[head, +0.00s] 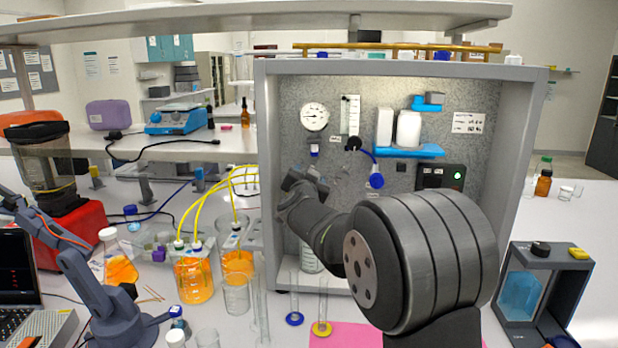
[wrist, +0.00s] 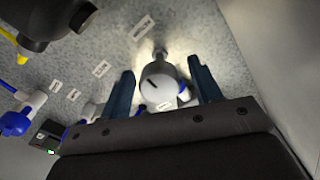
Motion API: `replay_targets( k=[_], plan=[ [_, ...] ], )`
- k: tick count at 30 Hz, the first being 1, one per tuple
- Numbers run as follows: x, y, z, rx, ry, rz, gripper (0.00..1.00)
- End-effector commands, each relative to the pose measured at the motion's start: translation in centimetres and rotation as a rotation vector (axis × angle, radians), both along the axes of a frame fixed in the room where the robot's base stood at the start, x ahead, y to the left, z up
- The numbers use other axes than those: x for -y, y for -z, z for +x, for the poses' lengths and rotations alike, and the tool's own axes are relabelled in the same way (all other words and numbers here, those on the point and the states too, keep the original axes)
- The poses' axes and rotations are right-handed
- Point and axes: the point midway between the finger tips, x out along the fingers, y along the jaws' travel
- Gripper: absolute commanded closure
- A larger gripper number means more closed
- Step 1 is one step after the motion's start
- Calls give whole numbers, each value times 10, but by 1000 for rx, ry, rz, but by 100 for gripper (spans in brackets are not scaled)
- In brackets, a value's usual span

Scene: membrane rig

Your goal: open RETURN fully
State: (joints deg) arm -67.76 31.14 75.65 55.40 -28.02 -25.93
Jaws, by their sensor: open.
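In the wrist view a round pale grey knob (wrist: 158,88) with a short dark line on its face sits between the two blue-grey fingers of my gripper (wrist: 163,88). The fingers are apart, with a visible gap on both sides of the knob. A small white label lies just below the knob, too blurred to read, so I cannot confirm it says RETURN. In the head view my gripper (head: 303,185) is at the left part of the speckled rig panel (head: 340,90), and my arm hides the panel behind and below it.
The panel carries a pressure gauge (head: 314,116), a flow tube (head: 350,115), a blue-handled fitting (head: 376,180), a blue shelf (head: 408,151) and a black box with a green light (head: 440,178). The grey frame (head: 268,170) rises close left of my gripper. Orange-filled bottles (head: 194,280) with yellow tubes stand front left.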

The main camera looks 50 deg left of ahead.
Motion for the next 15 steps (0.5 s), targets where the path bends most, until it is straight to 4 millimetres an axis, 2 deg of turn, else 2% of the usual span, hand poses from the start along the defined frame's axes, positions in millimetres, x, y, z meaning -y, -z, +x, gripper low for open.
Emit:
replay_targets(
  k=[8, 15],
  plan=[
    [10, -1, -10, -1, 0, 1, 42],
    [44, -1, -45, 1, -2, 1, 42]
  ],
)
